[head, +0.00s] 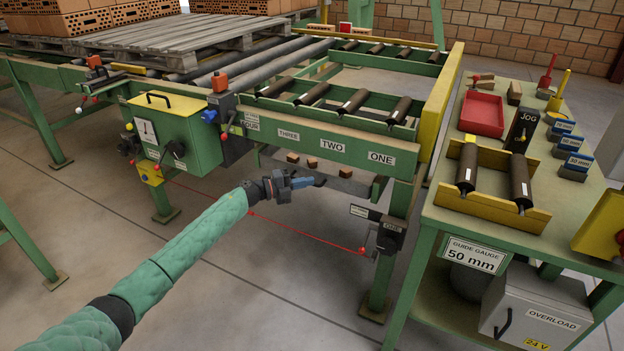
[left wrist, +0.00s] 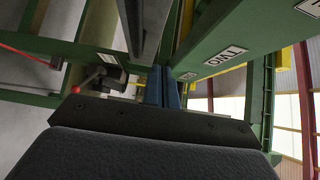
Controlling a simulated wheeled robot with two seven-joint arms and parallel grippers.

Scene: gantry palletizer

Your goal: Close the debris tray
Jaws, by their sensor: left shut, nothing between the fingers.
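In the head view, several brick pieces (head: 345,172) show in the gap under the green conveyor frame, behind the labelled beam (head: 330,146). They seem to lie in a low tray, but its outline and how far it is open are hard to tell. My left gripper (head: 318,181) is in front of and below that beam, close to the brick pieces. Its fingers are shut with nothing between them. In the left wrist view, the blue fingers (left wrist: 166,88) point up towards the underside of the frame, near a dark grey panel edge (left wrist: 146,28). My right gripper is out of view.
A red cord (head: 300,232) runs low across the frame, below my left gripper. A green post (head: 391,245) stands to the right, beside a workbench with a red bin (head: 481,113). A green control box (head: 178,135) hangs at the left. The floor in front is clear.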

